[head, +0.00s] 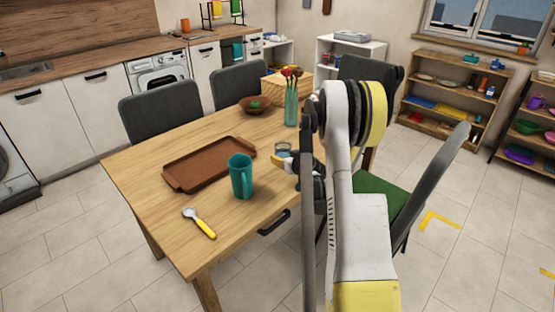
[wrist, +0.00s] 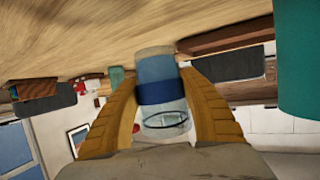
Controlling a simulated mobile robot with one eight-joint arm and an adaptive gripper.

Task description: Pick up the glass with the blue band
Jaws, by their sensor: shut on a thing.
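The clear glass with the blue band (wrist: 157,92) is between the two yellow fingers of my gripper (wrist: 160,76) in the wrist view. The fingers press on its sides, one on each side. That view is upside down, with the tabletop along the top. In the head view, the glass (head: 282,147) shows in part at the table's right side. My gripper (head: 284,161) is beside it and hides its lower part. I cannot tell whether its base touches the table.
A teal jug (head: 241,177) stands left of my gripper, near a brown tray (head: 210,163). A spoon with a yellow handle (head: 200,223) lies in front. A vase with flowers (head: 291,108) and a brown bowl (head: 254,105) stand behind.

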